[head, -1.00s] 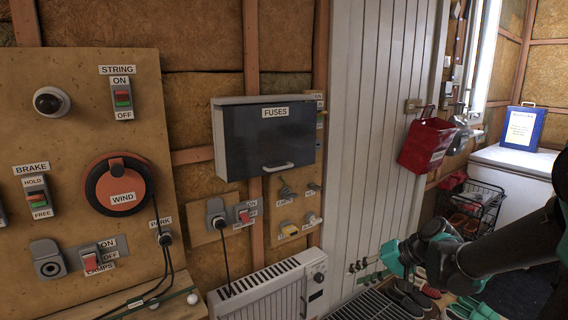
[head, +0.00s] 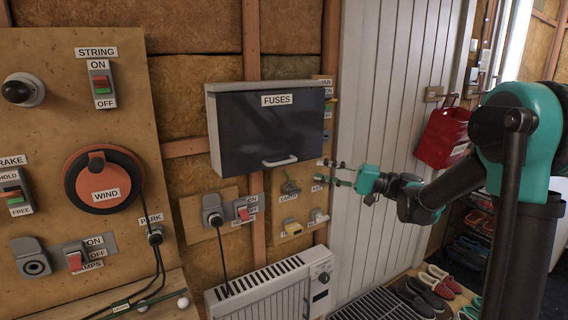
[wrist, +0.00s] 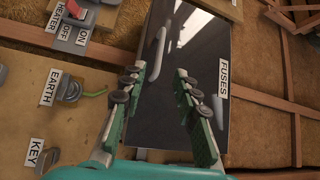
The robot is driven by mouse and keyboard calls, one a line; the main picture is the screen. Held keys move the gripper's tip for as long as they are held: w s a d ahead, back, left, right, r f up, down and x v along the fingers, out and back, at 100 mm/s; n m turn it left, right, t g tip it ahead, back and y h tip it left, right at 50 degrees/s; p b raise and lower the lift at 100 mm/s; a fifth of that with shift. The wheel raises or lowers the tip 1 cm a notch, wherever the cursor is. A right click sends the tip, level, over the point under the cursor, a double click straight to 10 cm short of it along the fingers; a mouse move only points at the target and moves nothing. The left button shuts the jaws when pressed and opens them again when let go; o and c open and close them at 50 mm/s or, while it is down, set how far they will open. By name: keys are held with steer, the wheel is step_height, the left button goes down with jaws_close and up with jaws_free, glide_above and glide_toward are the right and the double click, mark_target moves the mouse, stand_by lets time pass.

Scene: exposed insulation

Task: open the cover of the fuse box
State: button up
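The fuse box (head: 211,128) hangs on the wall, with a dark front cover (head: 262,125) labelled FUSES. The cover is shut, with a pale bar handle (head: 280,161) near its lower edge. My gripper (head: 328,172) is to the right of the handle, slightly lower, with its fingers pointing left. In the wrist view my gripper (wrist: 160,75) is open, with nothing between its two padded fingers. The glossy cover (wrist: 205,60) lies beyond them, and the handle (wrist: 160,38) shows ahead of the fingertips. It appears apart from the fingers.
Below the box are switches, including EARTH (head: 290,187) and a red heater switch (head: 243,212). A white heater (head: 262,292) stands underneath. A white panelled door (head: 385,120) is behind my arm.

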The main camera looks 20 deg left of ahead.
mark_target(284, 162)
steer(key=a, duration=0.4)
steer(key=a+r, duration=0.1)
steer(key=a, duration=0.3)
steer(key=s+a, duration=0.1)
steer(key=a, duration=0.3)
steer(key=shift+s+a+r, duration=0.1)
steer(key=shift+a+r, duration=0.25)
jaws_close()
